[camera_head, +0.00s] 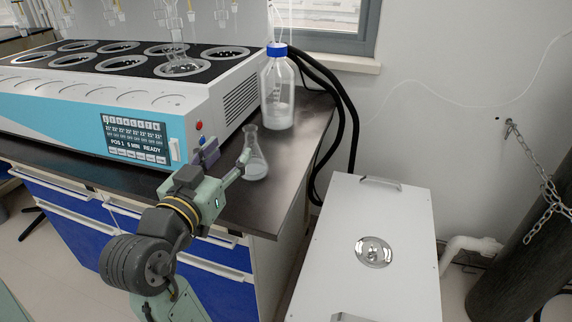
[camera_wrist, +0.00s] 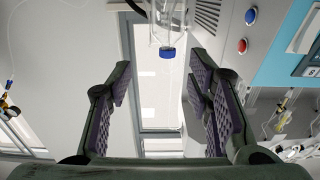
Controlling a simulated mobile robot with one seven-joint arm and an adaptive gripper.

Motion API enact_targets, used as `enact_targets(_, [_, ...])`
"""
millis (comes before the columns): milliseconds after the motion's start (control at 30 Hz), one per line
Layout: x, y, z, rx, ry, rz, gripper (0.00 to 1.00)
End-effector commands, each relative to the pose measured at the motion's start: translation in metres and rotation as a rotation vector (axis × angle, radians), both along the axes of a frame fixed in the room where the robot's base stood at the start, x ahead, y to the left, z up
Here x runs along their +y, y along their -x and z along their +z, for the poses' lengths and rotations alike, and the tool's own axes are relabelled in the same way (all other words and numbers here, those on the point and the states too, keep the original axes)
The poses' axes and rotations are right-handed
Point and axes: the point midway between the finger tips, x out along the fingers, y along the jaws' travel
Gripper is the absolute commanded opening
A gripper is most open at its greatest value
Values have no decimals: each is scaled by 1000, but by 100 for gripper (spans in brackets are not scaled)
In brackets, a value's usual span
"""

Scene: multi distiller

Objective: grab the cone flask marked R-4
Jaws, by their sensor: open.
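A clear cone flask (camera_head: 256,165) with pale contents stands upright on the dark bench top (camera_head: 290,150), near its front right edge. No R-4 marking can be read on it. My gripper (camera_head: 229,155) is open just left of the flask, with one finger close to or overlapping it in the head view; I cannot tell whether they touch. In the wrist view my gripper's two padded fingers (camera_wrist: 162,92) are spread with nothing clearly between them. Clear glass (camera_wrist: 172,14) shows at the top of that view, beyond the fingertips, cut off by the frame.
A blue-capped bottle (camera_head: 278,92) stands behind the flask; its cap (camera_wrist: 167,52) also shows in the wrist view. The blue and white distiller (camera_head: 90,112) fills the bench to the left. Black hoses (camera_head: 340,95) and a white box (camera_head: 365,215) are to the right.

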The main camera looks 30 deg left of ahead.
Motion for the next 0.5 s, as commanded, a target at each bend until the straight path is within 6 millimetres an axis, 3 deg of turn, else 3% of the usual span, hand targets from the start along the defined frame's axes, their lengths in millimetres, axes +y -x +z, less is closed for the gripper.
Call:
enact_targets(300, [8,-42,-2,10,4,-14,46])
enact_targets(500, [12,-57,-2,9,3,-12,46])
